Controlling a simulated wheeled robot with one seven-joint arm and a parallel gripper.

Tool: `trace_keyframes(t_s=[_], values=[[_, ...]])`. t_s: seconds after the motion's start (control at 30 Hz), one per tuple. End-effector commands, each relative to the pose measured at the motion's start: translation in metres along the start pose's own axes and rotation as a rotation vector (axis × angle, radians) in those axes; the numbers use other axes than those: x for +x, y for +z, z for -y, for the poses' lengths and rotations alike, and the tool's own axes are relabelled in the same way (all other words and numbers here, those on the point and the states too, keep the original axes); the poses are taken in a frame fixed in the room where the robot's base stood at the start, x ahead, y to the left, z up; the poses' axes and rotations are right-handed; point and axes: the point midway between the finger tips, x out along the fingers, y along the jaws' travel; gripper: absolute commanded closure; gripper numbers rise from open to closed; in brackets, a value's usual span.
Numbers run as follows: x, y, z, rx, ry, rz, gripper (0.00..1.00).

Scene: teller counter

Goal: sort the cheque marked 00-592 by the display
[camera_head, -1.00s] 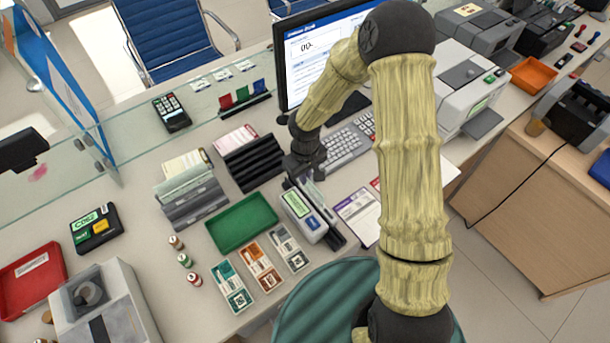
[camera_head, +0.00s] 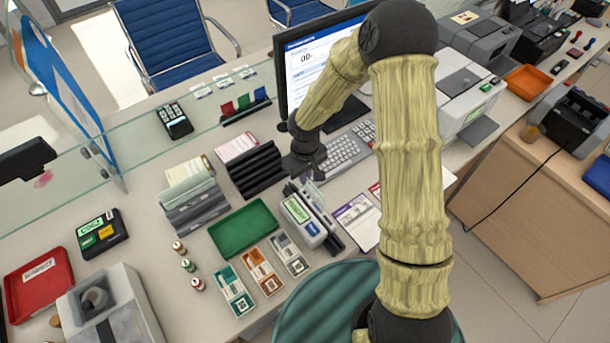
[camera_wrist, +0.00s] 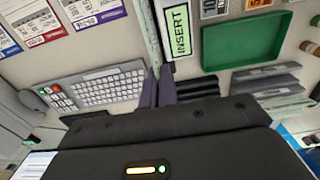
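My gripper (camera_head: 305,172) hangs above the counter, just behind the upright reader (camera_head: 302,214). In the wrist view its two dark fingers (camera_wrist: 157,88) are close together, with a pale thin line between and beyond them. I cannot tell whether this is a cheque on edge or part of the reader. The reader's INSERT label (camera_wrist: 180,33) shows beside the fingers. The display (camera_head: 308,62) is lit and shows "00-"; my arm covers the rest. No cheque marked 00-592 can be made out.
A green tray (camera_head: 243,228), a black slotted rack (camera_head: 256,170), a grey sorter (camera_head: 196,203), and teal, orange and grey cards (camera_head: 262,270) surround the reader. The keyboard (camera_head: 348,150) and printed sheets (camera_head: 355,222) lie right. A red tray (camera_head: 38,282) stands far left.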

Motion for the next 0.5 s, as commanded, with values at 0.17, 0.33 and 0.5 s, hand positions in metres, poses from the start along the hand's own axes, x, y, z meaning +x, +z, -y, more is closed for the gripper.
trace_keyframes(t_s=[0.17,0.33,0.5], values=[[-0.009,0.0,0.0,0.0,0.0,0.0,1.0],[-0.0104,0.0001,0.0,0.0,0.0,0.0,1.0],[-0.01,0.0,0.0001,0.0,0.0,0.0,1.0]])
